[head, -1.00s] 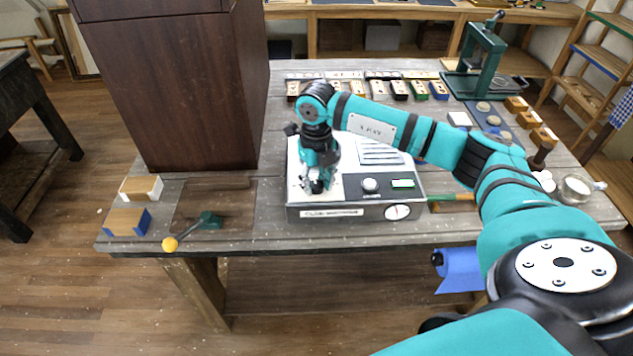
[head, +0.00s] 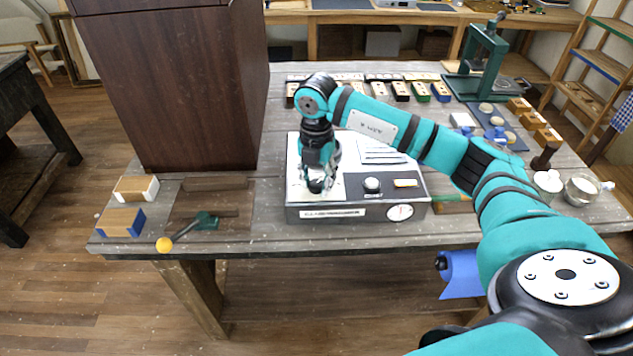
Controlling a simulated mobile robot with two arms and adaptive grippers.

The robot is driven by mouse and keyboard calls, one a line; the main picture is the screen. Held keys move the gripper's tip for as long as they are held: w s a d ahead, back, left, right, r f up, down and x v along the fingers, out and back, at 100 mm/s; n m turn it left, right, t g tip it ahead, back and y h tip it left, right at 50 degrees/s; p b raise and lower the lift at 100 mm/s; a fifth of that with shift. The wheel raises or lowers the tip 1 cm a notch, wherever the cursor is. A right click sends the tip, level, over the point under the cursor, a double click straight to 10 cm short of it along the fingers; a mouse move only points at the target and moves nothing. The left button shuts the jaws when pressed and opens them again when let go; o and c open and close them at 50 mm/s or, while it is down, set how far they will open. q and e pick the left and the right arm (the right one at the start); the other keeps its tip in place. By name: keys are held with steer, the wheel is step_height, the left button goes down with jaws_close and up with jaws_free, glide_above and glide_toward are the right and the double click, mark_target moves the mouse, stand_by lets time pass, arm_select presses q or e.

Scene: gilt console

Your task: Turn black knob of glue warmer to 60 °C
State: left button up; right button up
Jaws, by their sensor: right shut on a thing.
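The glue warmer (head: 378,214) is a low grey and white box near the front middle of the table. Its black knob (head: 316,187) is at the left of the top panel, mostly hidden under my right gripper (head: 317,180). The gripper points down and is shut on the knob. The knob's pointer and scale markings are hidden or too small to read. A round white gauge (head: 400,212) is on the front face. My left gripper is not in view.
A tall dark wood cabinet (head: 170,90) stands left of the warmer. Wooden blocks (head: 121,222) and a green tool with a yellow ball (head: 205,221) lie at front left. A green press (head: 483,60) stands at back right. Cups (head: 581,190) sit at the right edge.

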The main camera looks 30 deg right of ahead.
mark_target(316, 183)
steer(key=m, duration=0.6)
steer(key=shift+w, duration=0.1)
steer(key=shift+r+b, duration=0.1)
steer(key=shift+b, duration=0.2)
stand_by(0.3)
steer(key=o, duration=1.2)
steer(key=shift+c, duration=0.2)
step_height(316, 183, up, 12)
